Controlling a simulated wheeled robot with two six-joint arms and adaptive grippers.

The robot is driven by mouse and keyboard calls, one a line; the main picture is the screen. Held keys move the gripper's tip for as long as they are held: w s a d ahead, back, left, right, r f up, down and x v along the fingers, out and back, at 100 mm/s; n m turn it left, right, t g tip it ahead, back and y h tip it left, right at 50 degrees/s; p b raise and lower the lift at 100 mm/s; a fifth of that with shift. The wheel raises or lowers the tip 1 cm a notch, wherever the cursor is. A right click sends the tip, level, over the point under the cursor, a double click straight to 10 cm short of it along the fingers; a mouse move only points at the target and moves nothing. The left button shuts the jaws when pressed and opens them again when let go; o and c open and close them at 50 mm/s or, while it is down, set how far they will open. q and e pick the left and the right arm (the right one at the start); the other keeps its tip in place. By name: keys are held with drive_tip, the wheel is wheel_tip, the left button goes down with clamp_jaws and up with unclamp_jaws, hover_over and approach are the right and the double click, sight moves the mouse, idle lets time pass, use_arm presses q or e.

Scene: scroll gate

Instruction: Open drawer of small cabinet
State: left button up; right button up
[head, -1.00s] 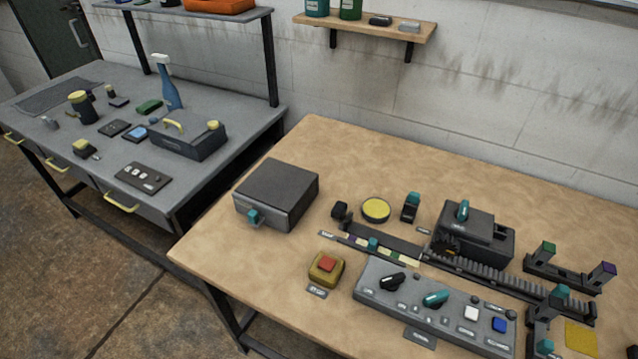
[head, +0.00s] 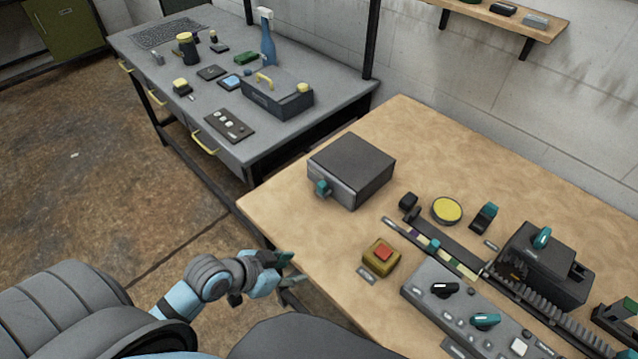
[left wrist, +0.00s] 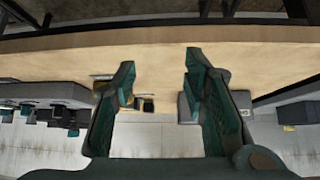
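The small cabinet (head: 358,165) is a dark grey box on the wooden table, with one drawer front facing the lower left. A teal knob (head: 322,187) sticks out from that front, and the drawer looks shut. My left gripper (head: 284,268) is below and left of the cabinet, by the table's near edge, apart from the knob. In the left wrist view its two teal fingers (left wrist: 160,80) are spread with nothing between them touching. The cabinet seems to show there as a grey shape behind one finger (left wrist: 185,108). My right gripper is not in view.
A grey control panel (head: 470,310), a yellow disc (head: 447,210) and dark machinery fill the right side. The wooden tabletop in front of the cabinet is bare. A grey workbench (head: 330,82) stands behind left.

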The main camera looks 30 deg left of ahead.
sight(320, 185)
use_arm(q)
drive_tip(key=w+a+r+t+h, duration=0.1)
drive_tip(key=w+a+r+t, duration=0.25)
drive_tip(key=w, duration=0.25)
drive_tip(key=w+a+r+t, duration=0.2)
drive_tip(key=w+a+r, duration=0.1)
drive_tip(key=w+a, duration=0.25)
drive_tip(key=shift+n, duration=0.4)
drive_tip(key=x, duration=0.4)
drive_tip(key=b+x, duration=0.1)
drive_tip(key=x, duration=0.4)
drive_tip(key=b+x, duration=0.1)
drive_tip(key=x, duration=0.3)
drive_tip(key=shift+w+d+f, duration=0.15)
drive_tip(key=shift+w+d, duration=0.15)
drive_tip(key=shift+d, duration=0.1)
drive_tip(key=shift+c, duration=0.2)
clamp_jaws()
